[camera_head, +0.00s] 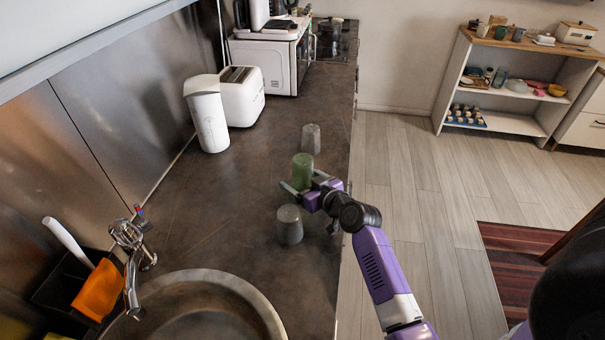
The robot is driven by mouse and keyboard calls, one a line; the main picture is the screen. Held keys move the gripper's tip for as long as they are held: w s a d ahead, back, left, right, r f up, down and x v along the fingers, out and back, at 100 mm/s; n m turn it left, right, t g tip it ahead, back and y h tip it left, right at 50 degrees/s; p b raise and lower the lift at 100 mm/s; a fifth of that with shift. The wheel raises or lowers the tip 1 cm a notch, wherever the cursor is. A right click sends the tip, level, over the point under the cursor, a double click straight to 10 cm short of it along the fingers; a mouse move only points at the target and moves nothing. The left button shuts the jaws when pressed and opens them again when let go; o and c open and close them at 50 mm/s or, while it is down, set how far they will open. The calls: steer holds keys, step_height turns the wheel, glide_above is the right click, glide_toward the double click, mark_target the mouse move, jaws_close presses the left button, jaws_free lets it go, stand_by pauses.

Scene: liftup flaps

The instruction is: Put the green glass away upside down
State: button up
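The green glass (302,165) stands roughly upright on or just above the dark countertop, near its right edge. I cannot tell whether its mouth faces up or down, or whether its base touches the counter. My gripper (301,186) reaches in from the right at the glass's lower part. One finger shows in front of the glass and sticks out past its left side.
A grey glass (311,138) stands behind the green one, another grey glass (289,226) in front. A round sink (265,308) and faucet (130,250) are at the front left. A white canister (208,120) and toaster (241,97) stand at the back left. Counter (225,195) left of the glasses is clear.

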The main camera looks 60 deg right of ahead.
steer(key=shift+x, duration=1)
steer(key=c, duration=1.7)
steer(key=shift+c, duration=0.2)
steer(key=shift+r, duration=0.2)
